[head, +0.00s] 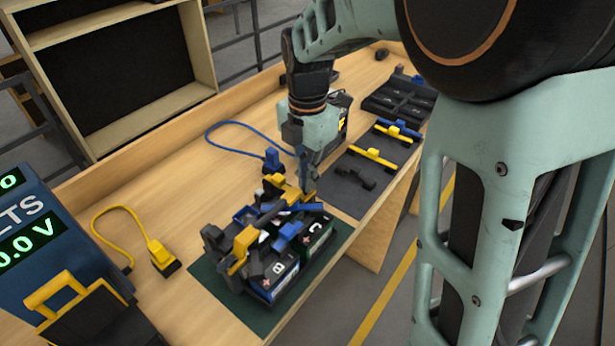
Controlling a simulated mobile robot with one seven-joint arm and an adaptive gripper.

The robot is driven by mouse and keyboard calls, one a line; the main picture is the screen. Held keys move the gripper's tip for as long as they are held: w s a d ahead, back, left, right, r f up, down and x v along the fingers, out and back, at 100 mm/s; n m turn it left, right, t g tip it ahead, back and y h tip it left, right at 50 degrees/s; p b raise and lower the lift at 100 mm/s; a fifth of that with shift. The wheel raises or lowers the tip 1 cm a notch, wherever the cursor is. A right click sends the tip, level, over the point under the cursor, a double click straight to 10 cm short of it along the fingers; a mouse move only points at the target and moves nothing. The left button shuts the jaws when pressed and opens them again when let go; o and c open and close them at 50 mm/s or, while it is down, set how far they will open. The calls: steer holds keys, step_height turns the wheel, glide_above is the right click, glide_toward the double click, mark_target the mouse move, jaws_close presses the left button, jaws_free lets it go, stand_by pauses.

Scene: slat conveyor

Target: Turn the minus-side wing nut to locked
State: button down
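A battery pack with cells marked B (281,270) and C (318,232) sits on a dark green mat (238,309). Yellow and blue bars and dark clamp pieces cross its top. A yellow piece (245,241) is at its near left and a blue piece (291,229) is near its middle. The minus-side wing nut is too small, or too hidden, to pick out. My gripper (309,188) points down at the pack's far end, close to a yellow part. Its fingertips are partly lost among the dark and yellow parts, so neither their opening nor contact is clear.
A blue cable with a blue plug (273,160) lies behind the pack. A yellow cable with a yellow plug (161,254) lies left. The blue volt meter (32,240) stands at far left. A grey mat (346,197) holds loose bars; a dark tray (400,100) is behind it.

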steer(key=m, duration=0.5)
steer(key=shift+w+m, duration=0.1)
steer(key=shift+m, duration=0.2)
steer(key=m, duration=0.4)
steer(key=shift+w+m, duration=0.1)
steer(key=shift+m, duration=0.2)
steer(key=m, duration=0.3)
steer(key=shift+w+m, duration=0.15)
steer(key=shift+m, duration=1.85)
steer(key=c, duration=2.2)
jaws_free()
steer(key=shift+o, duration=0.2)
step_height(320, 180, up, 12)
